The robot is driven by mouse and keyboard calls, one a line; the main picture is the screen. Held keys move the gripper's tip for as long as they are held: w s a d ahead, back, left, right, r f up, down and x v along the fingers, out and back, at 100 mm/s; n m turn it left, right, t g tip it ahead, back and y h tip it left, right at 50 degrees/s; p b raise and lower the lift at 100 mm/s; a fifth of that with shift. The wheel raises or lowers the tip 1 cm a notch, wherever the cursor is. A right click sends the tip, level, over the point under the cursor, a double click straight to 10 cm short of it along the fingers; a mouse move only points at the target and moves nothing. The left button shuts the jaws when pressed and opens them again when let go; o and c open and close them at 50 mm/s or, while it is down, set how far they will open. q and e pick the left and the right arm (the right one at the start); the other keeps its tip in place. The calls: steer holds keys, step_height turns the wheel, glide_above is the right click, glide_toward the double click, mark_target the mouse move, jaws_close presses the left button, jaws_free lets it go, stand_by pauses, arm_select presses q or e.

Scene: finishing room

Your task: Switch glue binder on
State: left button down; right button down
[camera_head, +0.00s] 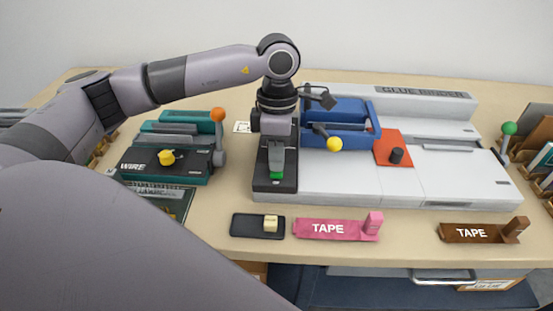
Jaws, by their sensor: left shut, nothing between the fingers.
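The glue binder (450,182) is a long white-grey machine on the table, with its name on the back strip. The gripper hides the panel's back part. A blue clamp unit (345,110) with a yellow-knobbed lever and a red plate (390,148) with a black knob sit on the binder. My right gripper is out of view.
A teal wire machine (165,160) with an orange-knobbed lever stands to the left. A black block (257,226), a pink tape holder (330,227) and a brown tape holder (475,232) lie along the front edge. A rack with a green-knobbed lever (509,129) stands at right.

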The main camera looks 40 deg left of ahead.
arm_select(q)
steer(key=shift+r, duration=0.1)
